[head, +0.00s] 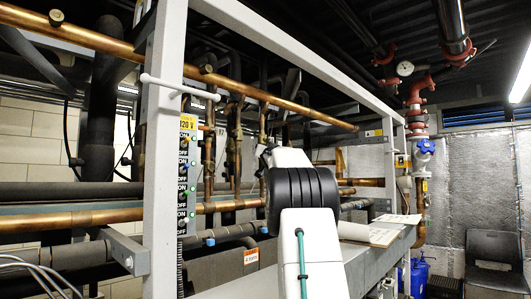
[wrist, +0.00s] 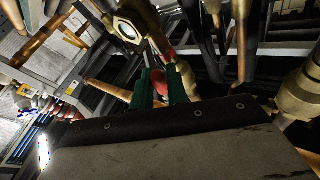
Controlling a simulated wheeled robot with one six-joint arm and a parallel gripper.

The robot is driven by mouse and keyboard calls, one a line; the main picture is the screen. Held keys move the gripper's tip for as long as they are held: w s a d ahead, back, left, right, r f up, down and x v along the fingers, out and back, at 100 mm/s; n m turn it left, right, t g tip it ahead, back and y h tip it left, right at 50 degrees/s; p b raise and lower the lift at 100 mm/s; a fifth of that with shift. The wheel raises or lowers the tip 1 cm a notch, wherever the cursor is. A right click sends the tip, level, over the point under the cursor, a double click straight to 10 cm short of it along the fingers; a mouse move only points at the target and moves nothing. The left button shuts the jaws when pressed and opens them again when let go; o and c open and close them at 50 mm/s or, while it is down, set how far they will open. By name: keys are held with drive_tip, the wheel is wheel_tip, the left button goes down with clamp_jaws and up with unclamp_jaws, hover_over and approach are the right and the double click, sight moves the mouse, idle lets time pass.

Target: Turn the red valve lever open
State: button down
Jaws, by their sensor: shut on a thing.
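In the wrist view, the red valve lever (wrist: 167,54) shows as small red patches at and between my green fingertips. My gripper (wrist: 160,72) is shut on it. A brass valve body with a round glass-like face (wrist: 127,30) is just beyond the fingertips, up and to the left. Most of the lever is hidden by the fingers, so its angle cannot be told. In the head view, my white and black arm reaches in among the copper pipes and hides the lever and the fingers.
A grey rack post (head: 165,130) and a long copper pipe (head: 90,38) stand near the arm. A switch panel (head: 187,180) is on the post. Brass fittings (wrist: 300,92) are close on the right in the wrist view. A chair (head: 496,258) is far right.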

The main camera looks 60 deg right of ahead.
drive_tip(key=c, duration=1.6)
unclamp_jaws()
drive_tip(key=shift+w, duration=0.2)
drive_tip(key=shift+o, duration=1.1)
drive_tip(key=shift+w+a, duration=0.15)
drive_tip(key=v, duration=0.8)
